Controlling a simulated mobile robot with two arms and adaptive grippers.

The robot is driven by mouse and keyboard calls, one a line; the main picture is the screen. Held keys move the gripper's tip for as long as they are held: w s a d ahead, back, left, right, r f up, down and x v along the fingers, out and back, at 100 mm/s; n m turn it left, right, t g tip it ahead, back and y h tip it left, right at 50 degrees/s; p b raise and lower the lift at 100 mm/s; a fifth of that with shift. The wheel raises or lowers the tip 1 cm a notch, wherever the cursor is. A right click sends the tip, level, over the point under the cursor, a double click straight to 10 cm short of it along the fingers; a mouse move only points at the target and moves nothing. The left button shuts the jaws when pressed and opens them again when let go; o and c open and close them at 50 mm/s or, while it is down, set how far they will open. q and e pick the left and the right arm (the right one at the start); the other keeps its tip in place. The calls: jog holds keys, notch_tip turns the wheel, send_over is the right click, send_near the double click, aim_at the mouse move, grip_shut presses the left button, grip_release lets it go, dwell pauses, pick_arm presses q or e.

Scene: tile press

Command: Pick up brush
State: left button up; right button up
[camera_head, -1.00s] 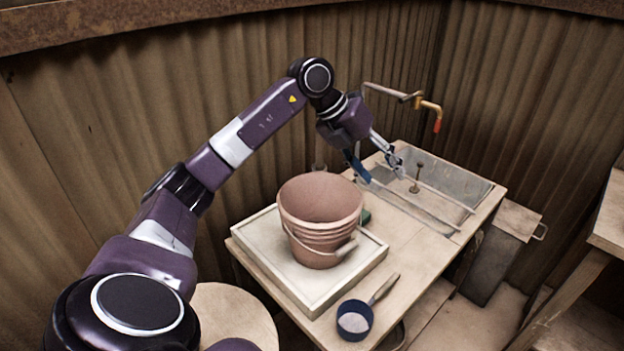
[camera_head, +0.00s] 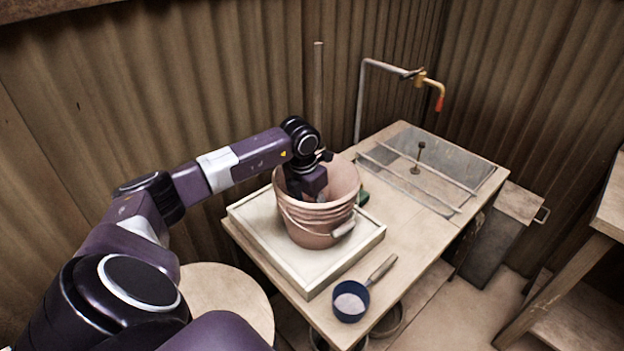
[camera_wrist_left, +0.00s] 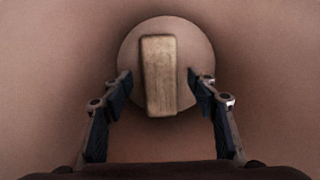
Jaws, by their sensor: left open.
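A pinkish-brown bucket (camera_head: 322,220) stands on a pale square tray (camera_head: 262,252). In the left wrist view, a wooden block-shaped piece (camera_wrist_left: 160,76), which looks like the brush, is at the round bottom of the bucket. Any bristles are hidden. The bucket hides this piece from the head view. My left gripper (camera_wrist_left: 158,82) reaches down inside the bucket. It is open and empty, its fingers on the left and right of the brush in the picture, apart from it. The bucket wall hides the fingers in the head view. My right gripper is not in view.
The bucket walls (camera_wrist_left: 55,60) surround my left gripper closely. A dark blue scoop (camera_head: 350,302) with pale contents lies on the bench (camera_head: 410,262). A small green item (camera_head: 362,198) sits behind the bucket. A metal-topped section with bars (camera_head: 440,168) and a tap (camera_head: 430,85) are at the back right.

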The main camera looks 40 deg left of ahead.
pick_arm(q)
jog(key=shift+w+f, duration=0.15)
jog(key=shift+f, duration=0.85)
jog(key=c, duration=1.3)
jog(key=shift+c, duration=0.2)
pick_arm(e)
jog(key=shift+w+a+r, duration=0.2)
pick_arm(q)
jog(key=shift+r, duration=0.6)
notch_tip(320, 180, up, 22)
jog(key=shift+f+p, duration=0.15)
jog(key=shift+p, duration=0.3)
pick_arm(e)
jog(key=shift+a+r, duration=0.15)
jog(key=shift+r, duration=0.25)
